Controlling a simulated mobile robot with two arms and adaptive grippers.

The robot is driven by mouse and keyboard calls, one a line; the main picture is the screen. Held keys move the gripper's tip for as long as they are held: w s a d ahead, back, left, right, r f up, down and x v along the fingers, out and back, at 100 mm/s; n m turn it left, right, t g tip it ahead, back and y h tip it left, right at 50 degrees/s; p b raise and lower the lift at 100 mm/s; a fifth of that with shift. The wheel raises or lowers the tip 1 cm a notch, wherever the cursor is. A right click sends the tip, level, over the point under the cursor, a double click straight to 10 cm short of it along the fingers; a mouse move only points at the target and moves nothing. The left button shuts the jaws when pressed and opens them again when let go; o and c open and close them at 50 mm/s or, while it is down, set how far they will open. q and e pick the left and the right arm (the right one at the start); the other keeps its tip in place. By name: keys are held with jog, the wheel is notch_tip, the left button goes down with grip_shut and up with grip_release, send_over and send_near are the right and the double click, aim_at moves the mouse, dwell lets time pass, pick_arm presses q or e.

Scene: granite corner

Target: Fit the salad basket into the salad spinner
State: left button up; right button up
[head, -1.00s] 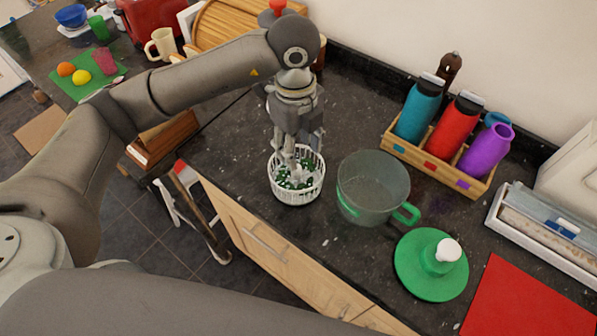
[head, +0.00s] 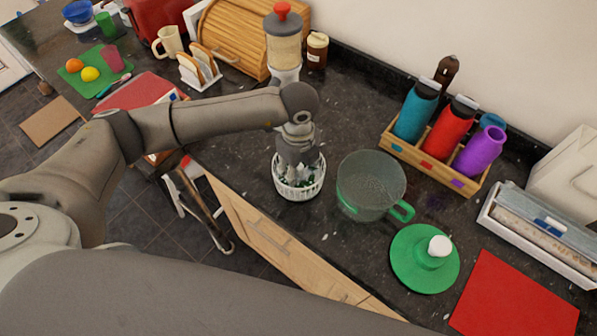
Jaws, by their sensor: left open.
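The green spinner lid (head: 424,259) with a white knob lies on the counter to the right. My left gripper (head: 298,172) points down over the basket, its fingers inside or at the opening. Its fingertips are mostly hidden by the wrist and basket rim. It is open. My right gripper is out of view.
A wooden crate (head: 431,165) with several bottles stands behind the bowl. A red mat (head: 513,299) lies at front right. A grain dispenser (head: 286,45) and a bread box (head: 240,37) stand at the back. The counter's front edge runs close to the basket.

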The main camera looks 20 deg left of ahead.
pick_arm(q)
grip_shut()
dwell(0.3)
